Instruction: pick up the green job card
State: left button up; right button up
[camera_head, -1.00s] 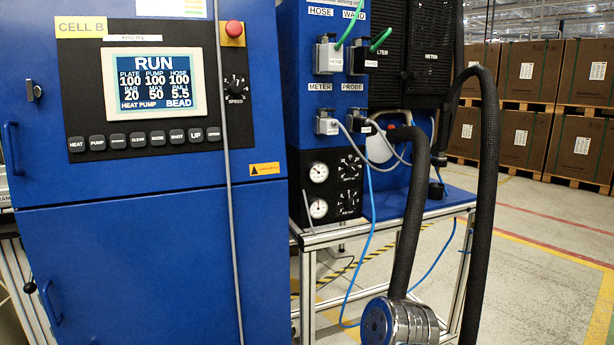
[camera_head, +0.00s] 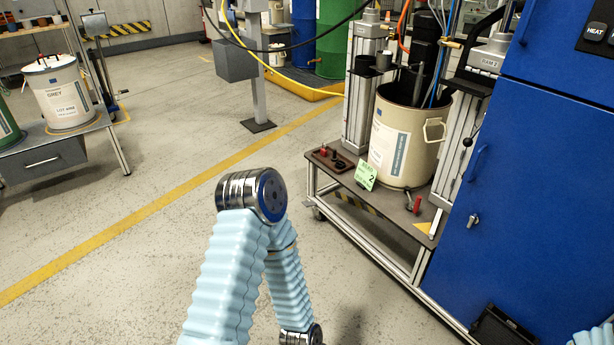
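The green job card (camera_head: 365,176) stands at the front edge of the metal cart shelf (camera_head: 400,206), leaning or propped in front of a large beige pail (camera_head: 402,140). Another bit of light-blue sleeve shows at the bottom right corner. Neither gripper shows in the frame.
A blue cabinet (camera_head: 530,190) borders the cart on the right. A grey bench (camera_head: 60,150) stands far left.

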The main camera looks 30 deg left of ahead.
aim_at(366, 175)
jog(key=u, duration=0.5)
jog(key=i+j+z, duration=0.15)
jog(key=z, duration=0.3)
jog(key=i+j+z, duration=0.1)
jog(key=z, duration=0.4)
jog(key=j+z, duration=0.45)
jog(key=i+l, duration=0.05)
jog(key=l, duration=0.05)
